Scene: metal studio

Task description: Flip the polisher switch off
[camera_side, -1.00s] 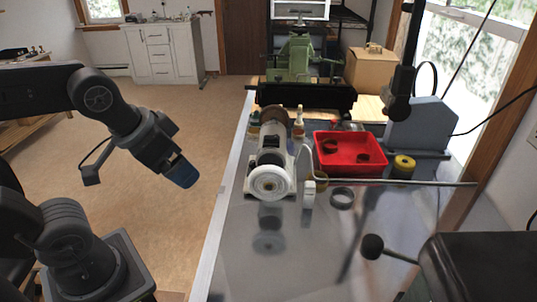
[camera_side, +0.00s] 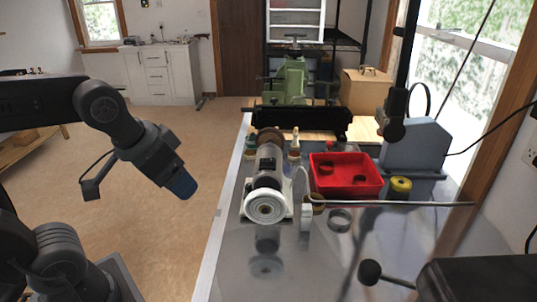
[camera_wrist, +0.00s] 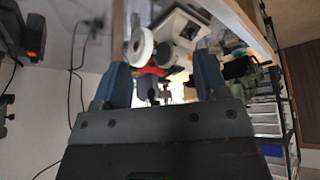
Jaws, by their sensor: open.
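The polisher (camera_side: 268,180), a pale machine with a white round wheel at its front end, stands on the shiny metal bench. It also shows in the wrist view, wheel (camera_wrist: 140,47) to the left and pale body to the right, beyond my fingers. A small white box (camera_side: 306,217) stands just right of the wheel in the side view; I cannot tell whether it is the switch. The switch's position is not readable. My gripper (camera_side: 181,185) is left of the bench, apart from the polisher. Its blue fingers (camera_wrist: 162,78) are spread and empty in the wrist view.
A red tray (camera_side: 345,188) with dark parts, a yellow roll (camera_side: 400,185) and a metal ring (camera_side: 340,220) lie right of the polisher. A long rod (camera_side: 410,203) crosses the bench. A green machine (camera_side: 290,80) stands behind. Floor left of the bench is clear.

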